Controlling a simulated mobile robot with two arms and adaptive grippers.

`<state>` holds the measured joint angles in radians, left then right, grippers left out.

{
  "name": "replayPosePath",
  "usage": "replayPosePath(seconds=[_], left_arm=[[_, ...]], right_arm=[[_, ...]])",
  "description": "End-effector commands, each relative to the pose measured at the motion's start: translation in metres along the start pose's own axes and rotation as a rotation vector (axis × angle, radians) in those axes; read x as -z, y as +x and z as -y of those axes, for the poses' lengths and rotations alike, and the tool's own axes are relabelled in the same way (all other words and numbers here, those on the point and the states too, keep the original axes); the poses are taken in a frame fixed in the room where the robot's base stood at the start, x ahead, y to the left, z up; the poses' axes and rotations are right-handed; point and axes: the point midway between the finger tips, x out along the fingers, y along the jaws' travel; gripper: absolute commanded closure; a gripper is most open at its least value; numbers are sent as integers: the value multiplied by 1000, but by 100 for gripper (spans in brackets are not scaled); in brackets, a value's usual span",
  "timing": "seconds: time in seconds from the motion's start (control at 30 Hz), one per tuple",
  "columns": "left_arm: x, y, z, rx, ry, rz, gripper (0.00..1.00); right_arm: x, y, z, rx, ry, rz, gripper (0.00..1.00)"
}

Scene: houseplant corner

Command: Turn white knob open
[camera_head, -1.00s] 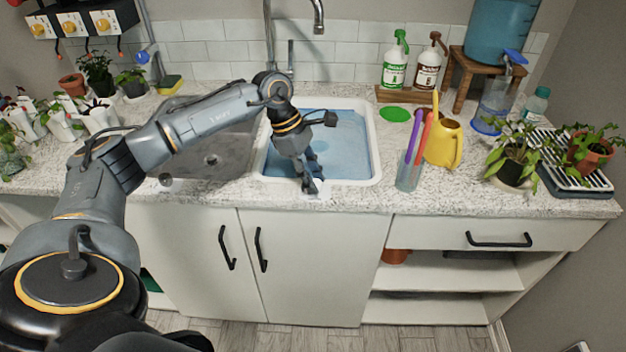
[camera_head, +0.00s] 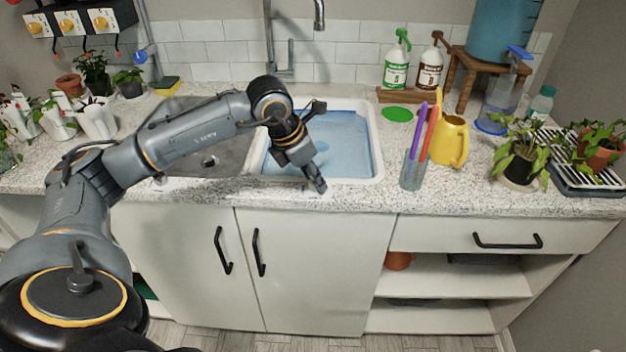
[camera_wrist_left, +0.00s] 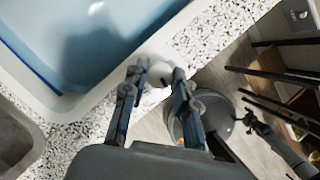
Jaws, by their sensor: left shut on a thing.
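The white knob (camera_wrist_left: 159,74) is at the front rim of the sink, on the speckled counter. In the wrist view it shows between my left fingertips, partly covered by them. In the head view my left gripper (camera_head: 317,186) hides most of it. My left gripper (camera_wrist_left: 158,70) is shut on the knob, one finger on each side. The sink basin (camera_head: 374,172) holds blue water behind the gripper. My right gripper is in neither view.
A glass with colored sticks (camera_head: 411,172) and a yellow watering can (camera_head: 452,142) stand right of the sink. A tall faucet (camera_head: 270,40) rises behind it. Potted plants stand at both counter ends. White cupboard doors (camera_head: 300,265) lie below the front edge.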

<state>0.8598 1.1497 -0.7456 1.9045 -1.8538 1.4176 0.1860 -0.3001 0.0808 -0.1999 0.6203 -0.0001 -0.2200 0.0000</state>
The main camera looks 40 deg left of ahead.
Motion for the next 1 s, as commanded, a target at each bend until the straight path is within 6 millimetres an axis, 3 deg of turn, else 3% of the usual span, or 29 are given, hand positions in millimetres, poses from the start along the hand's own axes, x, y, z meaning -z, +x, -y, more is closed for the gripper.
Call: replayPosePath(seconds=[0.4,0.93,0.97,1.0], left_arm=[[0,0,1,-69,-169,0,100],[0,0,1,-79,-192,0,100],[0,0,1,-79,-191,0,70],[0,0,1,-79,-191,0,62]], right_arm=[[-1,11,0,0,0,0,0],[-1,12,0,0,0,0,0],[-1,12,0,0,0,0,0],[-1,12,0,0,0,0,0]])
